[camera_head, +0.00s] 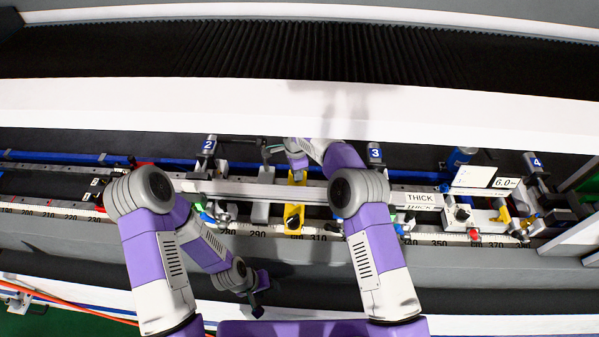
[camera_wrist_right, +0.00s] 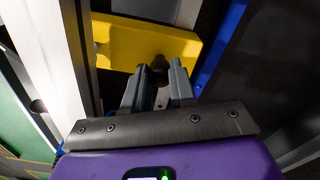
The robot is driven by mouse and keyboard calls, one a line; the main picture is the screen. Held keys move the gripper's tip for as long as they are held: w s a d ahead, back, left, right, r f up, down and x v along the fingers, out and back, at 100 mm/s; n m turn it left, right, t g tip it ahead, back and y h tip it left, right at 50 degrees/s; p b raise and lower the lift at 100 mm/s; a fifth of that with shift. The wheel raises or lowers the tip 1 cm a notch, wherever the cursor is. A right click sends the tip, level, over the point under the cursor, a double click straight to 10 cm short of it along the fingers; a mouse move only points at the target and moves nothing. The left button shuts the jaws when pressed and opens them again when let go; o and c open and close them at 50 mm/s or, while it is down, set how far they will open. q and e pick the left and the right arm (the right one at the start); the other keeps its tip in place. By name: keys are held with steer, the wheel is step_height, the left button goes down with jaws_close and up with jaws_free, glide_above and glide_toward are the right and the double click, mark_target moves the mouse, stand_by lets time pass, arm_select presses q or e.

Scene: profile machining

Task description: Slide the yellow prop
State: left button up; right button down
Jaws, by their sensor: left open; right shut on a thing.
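The yellow prop (camera_head: 294,217) stands across the rail, under the long aluminium profile (camera_head: 265,190). Its far end shows beyond the profile. In the right wrist view the yellow prop (camera_wrist_right: 150,45) lies just ahead of the fingers. My right gripper (camera_head: 298,168) reaches over the profile to the prop's far end. It also shows in the wrist view (camera_wrist_right: 156,78), where it is shut on a small dark knob (camera_wrist_right: 158,66) at the prop; the exact contact is partly hidden. My left gripper (camera_head: 257,308) is open and empty, low in front of the rail.
A measuring scale (camera_head: 262,233) runs along the rail's front. Numbered clamps, 2 (camera_head: 208,146), 3 (camera_head: 375,153) and 4 (camera_head: 537,163), stand behind the profile. A label reading THICK (camera_head: 423,198) is on the right. A white beam (camera_head: 200,107) crosses behind.

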steer(key=shift+w+a, duration=0.15)
steer(key=shift+a, duration=1.4)
steer(key=c, duration=0.9)
jaws_free()
steer(key=shift+d, duration=0.15)
step_height(320, 180, up, 8)
steer(key=shift+f+b, duration=0.15)
steer(key=shift+b, duration=0.25)
